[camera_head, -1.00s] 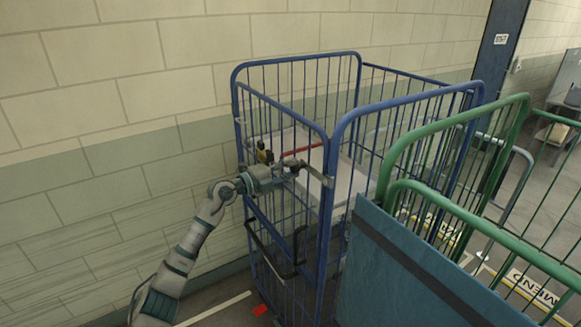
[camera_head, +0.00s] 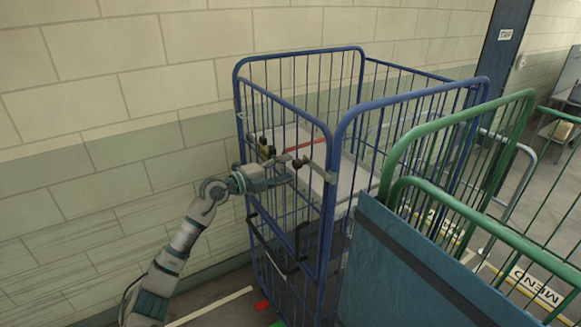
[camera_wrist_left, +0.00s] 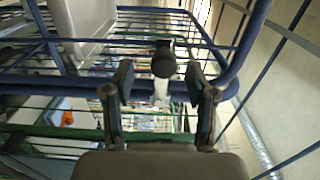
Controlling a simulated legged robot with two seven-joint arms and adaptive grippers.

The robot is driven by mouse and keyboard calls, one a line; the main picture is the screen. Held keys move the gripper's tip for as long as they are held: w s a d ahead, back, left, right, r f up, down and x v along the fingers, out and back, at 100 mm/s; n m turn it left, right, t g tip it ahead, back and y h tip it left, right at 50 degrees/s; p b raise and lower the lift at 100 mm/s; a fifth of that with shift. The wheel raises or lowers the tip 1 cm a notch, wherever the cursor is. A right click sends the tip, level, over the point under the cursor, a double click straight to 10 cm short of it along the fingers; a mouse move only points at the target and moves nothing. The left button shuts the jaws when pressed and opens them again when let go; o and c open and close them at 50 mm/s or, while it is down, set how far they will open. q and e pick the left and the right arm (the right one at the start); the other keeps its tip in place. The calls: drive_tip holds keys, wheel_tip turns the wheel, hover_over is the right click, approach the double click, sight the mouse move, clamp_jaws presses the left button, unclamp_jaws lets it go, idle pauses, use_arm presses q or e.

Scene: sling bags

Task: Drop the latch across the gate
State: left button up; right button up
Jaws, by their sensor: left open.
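The gate is the blue barred panel (camera_head: 283,107) on the near left side of the blue roll cage. The latch (camera_head: 318,171) is a grey metal bar at the gate's right post, with a dark round knob (camera_head: 297,164) at its left end. In the left wrist view the black knob (camera_wrist_left: 163,64) stands beyond and between the fingertips, with a pale bar below it. My left gripper (camera_head: 284,178) is in front of the gate, just below the knob. Its fingers (camera_wrist_left: 162,92) are apart, and I see no grip on the knob. My right gripper is out of view.
A pale box or tray (camera_head: 345,185) sits inside the cage. A black handle (camera_head: 268,250) hangs on the gate's lower part. A green cage (camera_head: 470,215) with a blue panel (camera_head: 425,275) stands close on the right. A block wall (camera_head: 110,180) runs behind and left.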

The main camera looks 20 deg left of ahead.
use_arm(q)
drive_tip(key=v, duration=0.9)
drive_tip(key=shift+a+f, duration=0.15)
drive_tip(key=shift+a, duration=0.2)
drive_tip(key=shift+d, duration=0.15)
